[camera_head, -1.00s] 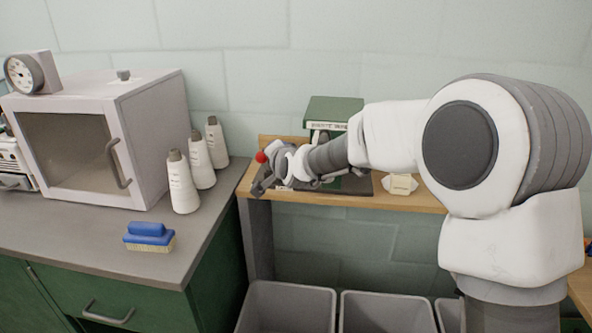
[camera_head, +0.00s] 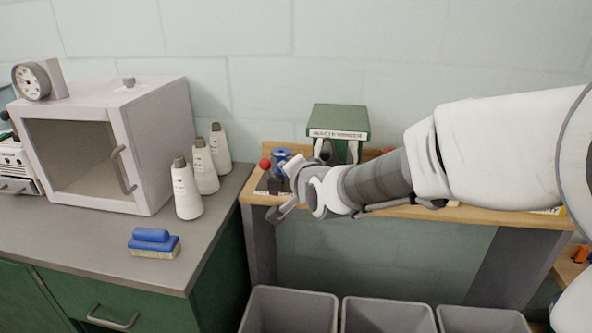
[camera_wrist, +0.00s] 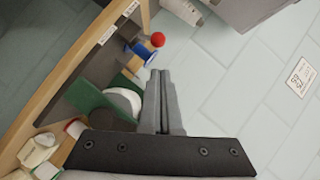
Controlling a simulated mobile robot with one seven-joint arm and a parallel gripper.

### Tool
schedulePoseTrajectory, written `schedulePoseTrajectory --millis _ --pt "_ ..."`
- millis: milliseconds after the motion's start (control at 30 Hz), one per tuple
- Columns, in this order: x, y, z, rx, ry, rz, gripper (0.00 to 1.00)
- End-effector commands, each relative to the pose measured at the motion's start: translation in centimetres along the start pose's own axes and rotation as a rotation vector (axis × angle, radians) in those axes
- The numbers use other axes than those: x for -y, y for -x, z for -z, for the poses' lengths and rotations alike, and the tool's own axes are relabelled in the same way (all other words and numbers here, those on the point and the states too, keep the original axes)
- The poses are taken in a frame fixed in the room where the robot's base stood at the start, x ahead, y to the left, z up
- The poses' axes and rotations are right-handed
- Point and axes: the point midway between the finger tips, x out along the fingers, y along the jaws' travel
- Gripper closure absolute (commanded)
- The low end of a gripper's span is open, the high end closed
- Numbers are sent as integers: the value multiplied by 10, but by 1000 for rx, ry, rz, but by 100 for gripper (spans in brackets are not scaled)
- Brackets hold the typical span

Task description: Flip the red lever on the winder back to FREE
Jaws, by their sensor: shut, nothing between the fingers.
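The lever's red ball knob (camera_head: 265,164) shows at the winder's left end, beside a blue spool (camera_head: 283,157). In the wrist view, the red knob (camera_wrist: 157,40) and blue spool (camera_wrist: 146,47) lie just beyond my fingertips. My gripper (camera_head: 279,213) is in front of and below the knob, apart from it. The wrist view shows its fingers (camera_wrist: 160,74) shut together and empty. My forearm hides part of the winder's front, and the lever's shaft is unclear.
The wooden shelf (camera_head: 470,213) runs right, with small items on it. Grey bins (camera_head: 290,312) stand below. The wall behind is clear.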

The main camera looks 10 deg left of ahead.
Motion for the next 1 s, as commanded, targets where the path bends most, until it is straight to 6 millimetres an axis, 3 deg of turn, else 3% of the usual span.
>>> schedulePoseTrajectory --millis 200,400,867,933,1000 --pt "2 39 2 -1 3 -2 100" --pt "1 58 1 0 2 -1 100" --pt "0 62 2 -3 -2 0 100" --pt "3 63 11 -25 -11 1 100" --pt "8 66 34 -74 -35 5 100"
